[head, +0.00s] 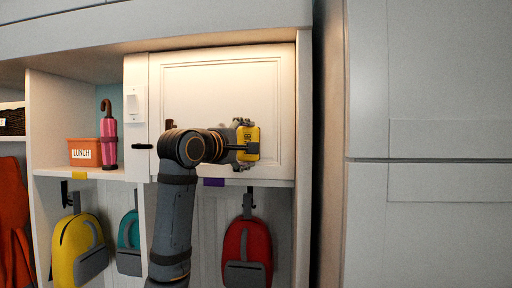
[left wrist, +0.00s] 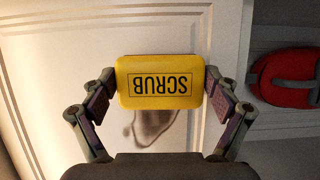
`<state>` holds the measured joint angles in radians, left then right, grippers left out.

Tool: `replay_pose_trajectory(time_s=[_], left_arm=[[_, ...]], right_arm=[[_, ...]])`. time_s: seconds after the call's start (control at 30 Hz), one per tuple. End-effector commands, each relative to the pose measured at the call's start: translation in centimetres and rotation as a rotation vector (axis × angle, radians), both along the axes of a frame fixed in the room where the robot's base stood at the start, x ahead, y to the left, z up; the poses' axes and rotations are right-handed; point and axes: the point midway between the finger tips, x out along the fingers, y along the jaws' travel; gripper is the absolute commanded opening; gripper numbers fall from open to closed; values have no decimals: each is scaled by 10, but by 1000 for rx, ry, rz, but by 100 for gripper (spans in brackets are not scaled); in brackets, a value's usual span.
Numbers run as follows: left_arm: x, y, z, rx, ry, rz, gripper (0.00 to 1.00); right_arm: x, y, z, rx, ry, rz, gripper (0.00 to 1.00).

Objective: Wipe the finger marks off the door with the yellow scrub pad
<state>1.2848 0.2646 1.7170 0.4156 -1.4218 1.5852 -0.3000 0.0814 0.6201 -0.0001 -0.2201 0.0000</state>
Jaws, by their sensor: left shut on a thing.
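The yellow scrub pad (left wrist: 160,82), printed SCRUB, is held between the two fingers of my left gripper (left wrist: 160,100). In the head view the pad (head: 248,143) is in front of the right part of the white panelled door (head: 215,80). My left gripper (head: 240,140) is shut on it. In the left wrist view a brownish smear of finger marks (left wrist: 152,128) shows on the door (left wrist: 50,60), partly hidden by the pad. I cannot tell whether the pad touches the door. My right gripper is not in view.
Left of the door are a light switch (head: 134,105), an orange LUNCH bin (head: 84,152) and a pink umbrella (head: 108,140) on a shelf. Below hang a yellow backpack (head: 78,248), a teal bag (head: 129,245) and a red backpack (head: 247,250). A grey cabinet (head: 430,110) stands at right.

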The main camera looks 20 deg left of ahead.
Motion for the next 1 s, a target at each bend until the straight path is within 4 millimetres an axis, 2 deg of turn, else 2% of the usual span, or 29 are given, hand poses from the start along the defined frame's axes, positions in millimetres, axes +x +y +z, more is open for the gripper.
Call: replay_pose_trajectory(time_s=[0.1,0.33,0.63,1.0], left_arm=[[-1,10,-1,0,1,4,63],[-2,14,-1,-1,1,3,63],[-10,42,-2,0,1,5,63],[-14,55,-2,-1,1,4,63]], right_arm=[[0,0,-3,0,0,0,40],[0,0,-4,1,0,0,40],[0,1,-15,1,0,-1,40],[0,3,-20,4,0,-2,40]])
